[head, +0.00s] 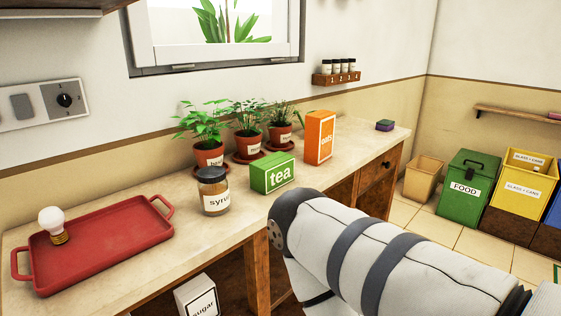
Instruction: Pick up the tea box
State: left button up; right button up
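The green tea box (272,174) lies on the countertop, its white "tea" label facing me. It is between the syrup jar (214,192) on its left and the orange oats box (319,138) behind it to the right. One of my arms, a white link with grey bands, comes in from the lower right, in front of the counter edge. Its near end is just below and to the right of the tea box in the picture. No gripper fingers show for either hand.
A red tray (104,240) with a light bulb (53,224) is on the left of the counter (225,237). Several potted plants (248,144) stand behind the tea box. A sugar box (197,297) is below the counter. Bins (467,187) stand on the floor at right.

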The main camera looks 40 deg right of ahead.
aim_at(269, 173)
jog(key=i+l+u, duration=0.1)
jog(key=l, duration=0.6)
jog(key=i+l, duration=0.25)
jog(key=l, duration=0.4)
jog(key=i+l+u, duration=0.15)
jog(key=l, duration=0.55)
jog(key=i+l+u, duration=0.1)
jog(key=l, duration=0.6)
jog(key=i+l, duration=0.15)
jog(key=l, duration=0.6)
jog(key=i+l+u, duration=0.15)
jog(key=l, duration=0.55)
jog(key=k+j+z, duration=0.25)
jog(key=k, duration=0.25)
jog(key=i+l+u, duration=0.25)
jog(key=i, duration=0.25)
jog(key=l, duration=0.1)
